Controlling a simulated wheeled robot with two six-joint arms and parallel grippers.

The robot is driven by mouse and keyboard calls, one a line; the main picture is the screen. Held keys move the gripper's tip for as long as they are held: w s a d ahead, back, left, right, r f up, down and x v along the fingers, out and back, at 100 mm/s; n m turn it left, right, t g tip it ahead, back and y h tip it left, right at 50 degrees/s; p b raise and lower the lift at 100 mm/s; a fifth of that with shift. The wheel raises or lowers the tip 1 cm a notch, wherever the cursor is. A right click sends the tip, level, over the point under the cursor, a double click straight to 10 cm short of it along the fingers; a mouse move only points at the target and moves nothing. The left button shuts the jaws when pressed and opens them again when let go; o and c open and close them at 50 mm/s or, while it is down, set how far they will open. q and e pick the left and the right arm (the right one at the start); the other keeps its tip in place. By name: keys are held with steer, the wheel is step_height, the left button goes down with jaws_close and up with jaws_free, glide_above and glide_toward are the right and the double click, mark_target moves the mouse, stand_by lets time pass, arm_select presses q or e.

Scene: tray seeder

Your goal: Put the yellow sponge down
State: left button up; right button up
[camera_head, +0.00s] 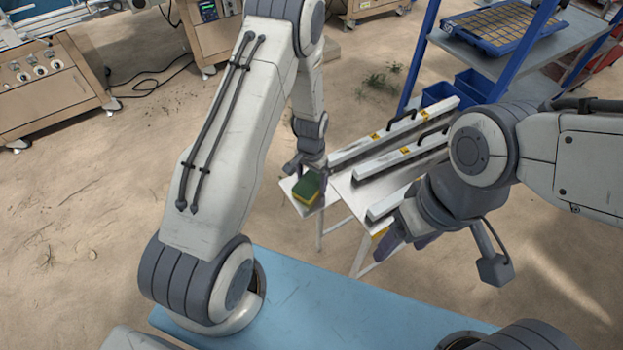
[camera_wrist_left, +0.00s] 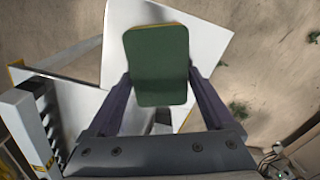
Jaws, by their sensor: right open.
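The yellow sponge (camera_head: 304,201) has a dark green top layer and sits over a white plate at the left end of a small white table. My left gripper (camera_head: 314,181) holds the sponge; in the left wrist view the fingers flank the sponge's green face (camera_wrist_left: 158,62) on both sides. I cannot tell whether the sponge touches the plate. The plate also shows behind it in the left wrist view (camera_wrist_left: 214,42). My right gripper (camera_head: 408,238) is open near the front end of the white rails, with nothing seen in it.
White rails with black handles (camera_head: 392,145) lie on the white table right of the sponge. A blue shelf rack (camera_head: 428,45) with a seed tray (camera_head: 497,27) and blue bins (camera_head: 440,93) stands behind. A blue surface (camera_head: 320,300) is in front. Sandy floor lies around.

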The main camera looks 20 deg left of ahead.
mark_target(311, 181)
arm_select(q)
steer(key=shift+o, duration=0.2)
steer(key=shift+r, duration=0.65)
step_height(311, 181, up, 10)
steer(key=r, duration=0.1)
steer(key=s+d+r+m, duration=0.2)
steer(key=s+d+r, duration=0.7)
steer(key=d+r, duration=0.15)
steer(key=s+d+r+m, duration=0.1)
steer(key=s+r, duration=0.1)
steer(key=s, duration=0.6)
steer(key=s+d+r+m+h, duration=0.1)
steer(key=s+d+r, duration=0.1)
steer(key=s, duration=0.6)
steer(key=shift+d+r+b, duration=0.15)
steer(key=shift+r+b, duration=0.2)
steer(key=shift+r, duration=0.15)
steer(key=shift+w, duration=0.1)
